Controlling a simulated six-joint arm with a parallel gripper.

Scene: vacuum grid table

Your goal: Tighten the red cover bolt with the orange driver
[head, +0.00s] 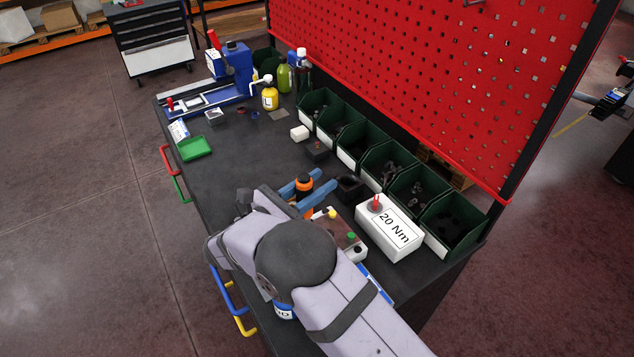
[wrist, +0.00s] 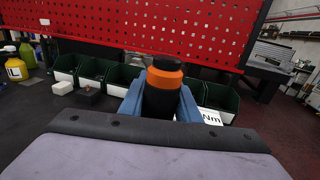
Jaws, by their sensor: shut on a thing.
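The orange driver (head: 304,181), black with an orange band, stands between the blue fingers of my gripper (head: 305,194). The wrist view shows the driver (wrist: 165,79) roughly upright, with a finger of my gripper (wrist: 160,103) against each side. My gripper is shut on it. The cover block (head: 340,232) sits just right of the gripper in the head view, with yellow, green and dark bolt heads on top. I cannot make out a red bolt on it; my arm and gripper hide part of the block.
A white box (head: 390,231) marked 20 Nm, with a red pointer on top, stands right of the block. Green bins (head: 412,190) line the table's back below a red pegboard (head: 400,75). A small black open box (head: 349,186) lies behind the gripper.

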